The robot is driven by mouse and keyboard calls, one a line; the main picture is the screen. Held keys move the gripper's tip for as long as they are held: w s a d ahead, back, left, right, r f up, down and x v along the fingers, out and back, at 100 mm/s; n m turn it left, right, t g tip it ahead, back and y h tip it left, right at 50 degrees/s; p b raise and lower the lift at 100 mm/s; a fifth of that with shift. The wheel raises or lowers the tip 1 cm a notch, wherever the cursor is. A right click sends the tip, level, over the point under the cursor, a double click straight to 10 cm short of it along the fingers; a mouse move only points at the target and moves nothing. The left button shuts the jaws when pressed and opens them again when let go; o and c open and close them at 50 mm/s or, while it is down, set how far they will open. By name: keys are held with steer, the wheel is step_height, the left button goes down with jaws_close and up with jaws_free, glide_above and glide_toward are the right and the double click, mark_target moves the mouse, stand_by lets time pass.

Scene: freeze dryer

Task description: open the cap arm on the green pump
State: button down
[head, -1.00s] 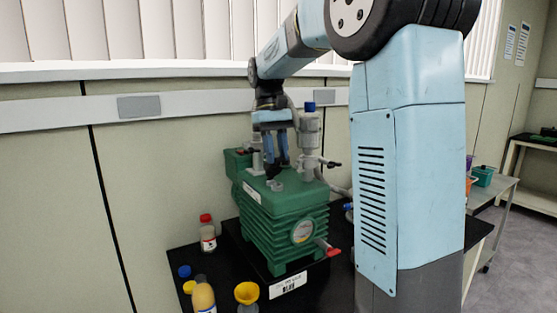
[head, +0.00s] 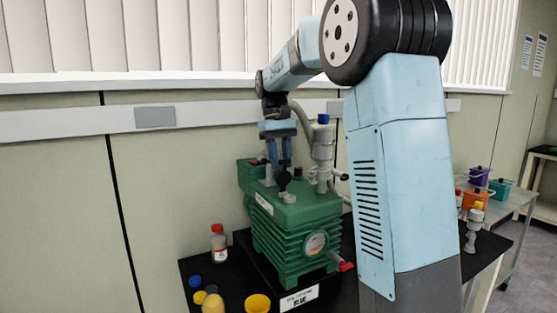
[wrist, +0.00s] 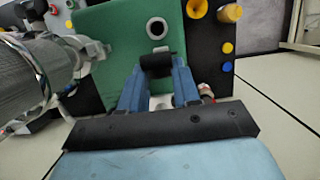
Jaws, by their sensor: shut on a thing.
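The green pump (head: 295,225) stands on the black table top, with a round gauge on its front and a red lever at lower right. My gripper (head: 281,166) is above the pump's top with its blue fingers pointing down. In the wrist view my gripper (wrist: 158,76) is shut on the dark cap arm (wrist: 156,62), which lies across between the fingertips. In the head view the cap arm (head: 284,181) shows as a dark piece below the fingers. A pale-rimmed open port (wrist: 157,28) shows in the green top, apart from the cap arm.
A grey cylinder with a blue top (head: 322,150) stands close to the right of my gripper. A red-capped bottle (head: 219,244) and a yellow funnel (head: 257,303) are on the table. My arm hides the table's right part. Coloured bins stand on a side table.

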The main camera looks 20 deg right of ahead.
steer(key=shift+a+f, duration=0.2)
steer(key=shift+f, duration=0.25)
steer(key=c, duration=1.3)
jaws_free()
steer(key=shift+o, duration=1)
steer(key=shift+w+f, duration=0.1)
steer(key=shift+w, duration=0.15)
steer(key=o, duration=0.3)
steer(key=shift+s+d+r, duration=0.1)
steer(key=shift+r, duration=0.1)
steer(key=shift+r, duration=0.1)
steer(key=v, duration=1.3)
steer(key=shift+r, duration=0.25)
